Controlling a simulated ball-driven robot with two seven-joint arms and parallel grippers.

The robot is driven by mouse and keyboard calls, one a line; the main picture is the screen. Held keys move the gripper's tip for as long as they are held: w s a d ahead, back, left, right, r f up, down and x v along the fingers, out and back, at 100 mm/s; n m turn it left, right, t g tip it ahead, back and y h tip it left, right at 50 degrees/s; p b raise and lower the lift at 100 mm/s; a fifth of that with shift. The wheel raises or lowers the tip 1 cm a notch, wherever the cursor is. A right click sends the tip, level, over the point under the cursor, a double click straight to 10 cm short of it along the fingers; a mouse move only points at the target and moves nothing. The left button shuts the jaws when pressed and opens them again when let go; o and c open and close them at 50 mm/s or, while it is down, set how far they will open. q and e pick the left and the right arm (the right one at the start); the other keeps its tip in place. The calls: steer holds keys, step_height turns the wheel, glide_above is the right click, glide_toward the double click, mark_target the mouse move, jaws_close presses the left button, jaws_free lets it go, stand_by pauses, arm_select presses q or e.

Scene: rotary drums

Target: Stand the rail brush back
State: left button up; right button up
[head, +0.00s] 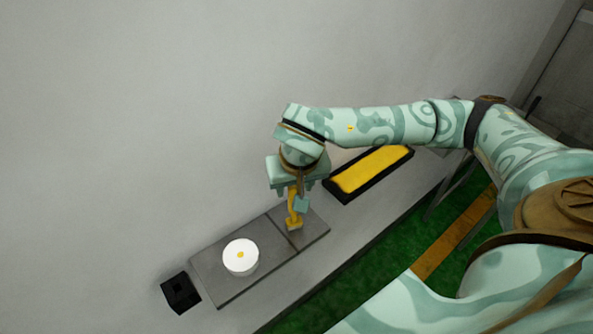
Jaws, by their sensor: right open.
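My right gripper (297,206) points down over the grey plate (225,285), near its far right end, and is open. A small yellow upright piece (293,223) shows at the fingers, its foot at or just above the plate. It is partly hidden by the gripper, and I cannot tell whether it is the rail brush or part of the gripper. No other thing in view is clearly a brush. A small black open block (180,293) stands off the plate's near left end. My left gripper is not in view.
A white round drum (240,257) with a yellow centre sits on the plate, left of the gripper. A black-rimmed tray (349,196) with a yellow inside lies to the right on the grey bench. A wall rises behind; green floor lies beyond the front edge.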

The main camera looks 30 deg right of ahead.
steer(key=v, duration=0.9)
steer(key=shift+r, duration=0.15)
steer(key=shift+s, duration=0.2)
